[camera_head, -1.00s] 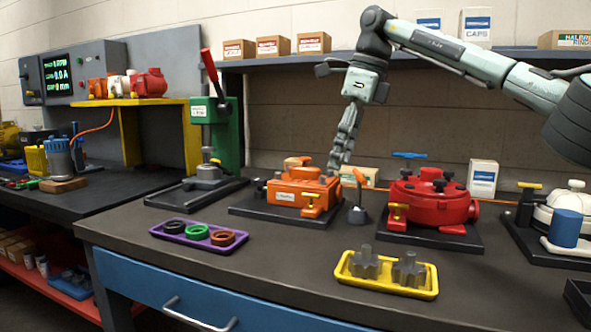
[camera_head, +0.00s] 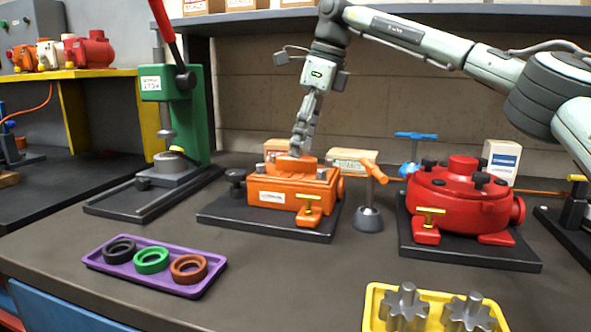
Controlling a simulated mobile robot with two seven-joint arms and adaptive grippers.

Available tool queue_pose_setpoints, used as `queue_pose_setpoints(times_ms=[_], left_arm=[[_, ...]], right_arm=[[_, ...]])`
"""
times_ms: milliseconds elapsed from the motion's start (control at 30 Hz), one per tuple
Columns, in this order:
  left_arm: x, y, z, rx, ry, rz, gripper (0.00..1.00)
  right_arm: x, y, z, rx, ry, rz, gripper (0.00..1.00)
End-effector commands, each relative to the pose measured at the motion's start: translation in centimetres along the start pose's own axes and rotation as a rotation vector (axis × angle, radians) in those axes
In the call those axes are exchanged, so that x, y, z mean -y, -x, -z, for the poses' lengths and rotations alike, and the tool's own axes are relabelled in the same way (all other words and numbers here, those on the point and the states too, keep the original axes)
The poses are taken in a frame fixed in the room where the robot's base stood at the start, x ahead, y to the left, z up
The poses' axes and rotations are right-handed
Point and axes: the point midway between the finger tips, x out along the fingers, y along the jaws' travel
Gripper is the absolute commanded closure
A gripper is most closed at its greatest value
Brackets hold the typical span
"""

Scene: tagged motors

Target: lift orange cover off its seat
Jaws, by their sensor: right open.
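The orange cover (camera_head: 297,168) sits on top of the orange motor housing (camera_head: 280,190), which stands on a black base plate (camera_head: 220,217). My right gripper (camera_head: 301,150) comes in from the upper right and points down, with its fingertips at the top of the orange cover. Its jaws are open; I cannot tell whether the fingers touch the cover. The fingers hide part of the cover's top. My left gripper is not in view.
A grey stand with an orange handle (camera_head: 369,215) is right of the orange motor, then a red motor (camera_head: 460,200). A purple tray (camera_head: 205,286) with three rings and a yellow tray (camera_head: 372,302) with gears lie in front. A green press (camera_head: 195,120) stands left.

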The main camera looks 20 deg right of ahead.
Motion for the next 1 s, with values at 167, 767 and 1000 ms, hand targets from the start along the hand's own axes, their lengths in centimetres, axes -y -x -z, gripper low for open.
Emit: queue_pose_setpoints(times_ms=[167, 767, 1000], left_arm=[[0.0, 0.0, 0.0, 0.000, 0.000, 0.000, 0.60], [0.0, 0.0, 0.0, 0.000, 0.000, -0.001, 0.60], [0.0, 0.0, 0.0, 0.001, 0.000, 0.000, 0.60]], right_arm=[[-0.1, -2.7, 0.0, -0.002, 0.000, -0.001, 0.45], [-0.1, -3.5, 0.0, -0.001, 0.000, 0.000, 0.78], [-0.1, -3.5, 0.0, -0.001, 0.000, 0.000, 1.00]])
